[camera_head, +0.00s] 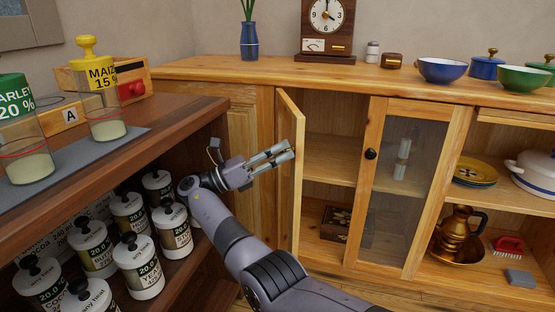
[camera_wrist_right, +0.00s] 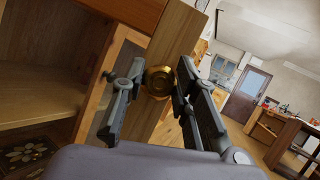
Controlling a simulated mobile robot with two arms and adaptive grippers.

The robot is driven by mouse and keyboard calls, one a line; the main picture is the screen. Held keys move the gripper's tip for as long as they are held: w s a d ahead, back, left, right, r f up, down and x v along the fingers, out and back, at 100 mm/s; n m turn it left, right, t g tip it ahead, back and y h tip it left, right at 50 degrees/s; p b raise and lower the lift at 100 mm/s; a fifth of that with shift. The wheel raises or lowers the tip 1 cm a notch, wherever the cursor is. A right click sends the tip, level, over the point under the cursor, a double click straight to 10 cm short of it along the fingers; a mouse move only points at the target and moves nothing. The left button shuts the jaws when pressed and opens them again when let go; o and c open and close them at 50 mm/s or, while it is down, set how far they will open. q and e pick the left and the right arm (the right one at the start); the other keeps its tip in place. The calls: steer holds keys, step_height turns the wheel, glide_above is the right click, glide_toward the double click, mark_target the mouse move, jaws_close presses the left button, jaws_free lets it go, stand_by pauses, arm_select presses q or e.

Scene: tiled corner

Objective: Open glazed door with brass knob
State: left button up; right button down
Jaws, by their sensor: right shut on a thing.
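The door with the brass knob stands open on the left of the wooden sideboard. In the head view its frame (camera_head: 291,170) shows nearly edge-on, swung out from the cabinet, so its glass cannot be made out. My right gripper (camera_head: 276,157) is at this door's outer side. In the right wrist view the brass knob (camera_wrist_right: 158,82) sits between the fingers of my right gripper (camera_wrist_right: 158,92), on the wooden door frame (camera_wrist_right: 176,40). The fingers are shut on the knob. In the head view the knob is hidden. My left gripper is not in view.
A second glazed door (camera_head: 413,180) with a black knob (camera_head: 371,154) is shut, right of the opening. A patterned box (camera_head: 336,222) lies inside. A dark shelf unit (camera_head: 190,110) with several jars stands close on the left, beside my right arm.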

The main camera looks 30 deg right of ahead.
steer(key=shift+w+a+g, duration=0.15)
steer(key=shift+g, duration=0.15)
steer(key=c, duration=1.2)
jaws_free()
steer(key=shift+c, duration=0.2)
